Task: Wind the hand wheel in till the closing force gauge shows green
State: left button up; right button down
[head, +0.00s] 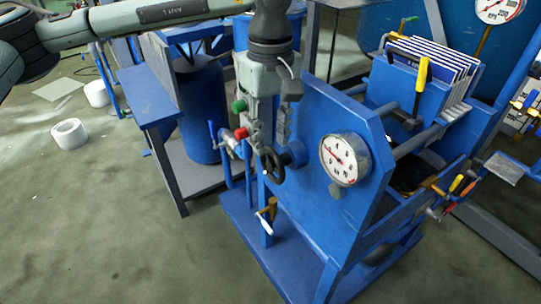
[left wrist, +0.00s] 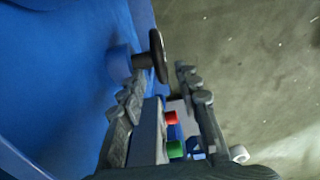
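The black hand wheel (head: 272,165) stands on a blue hub at the left side of the blue press frame. In the left wrist view the hand wheel (left wrist: 157,56) shows nearly edge-on, just beyond the fingertips. My left gripper (head: 270,132) points down above the wheel in the head view. Its fingers (left wrist: 158,84) are apart with nothing between them, and I see no contact with the wheel. The round white gauge (head: 345,159) sits on the frame right of the wheel. Its needle is too small to read surely, and I see no clear green. My right gripper is not in view.
A grey box with a green button (head: 239,106) and a red button (head: 241,132) stands close by the left gripper. A second gauge (head: 499,10) is at the top right. The floor at left is mostly clear.

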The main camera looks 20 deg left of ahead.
aim_at(270, 148)
pick_arm(q)
notch_tip(270, 148, down, 6)
jog(key=shift+r, duration=0.1)
grip_shut()
dwell(0.4)
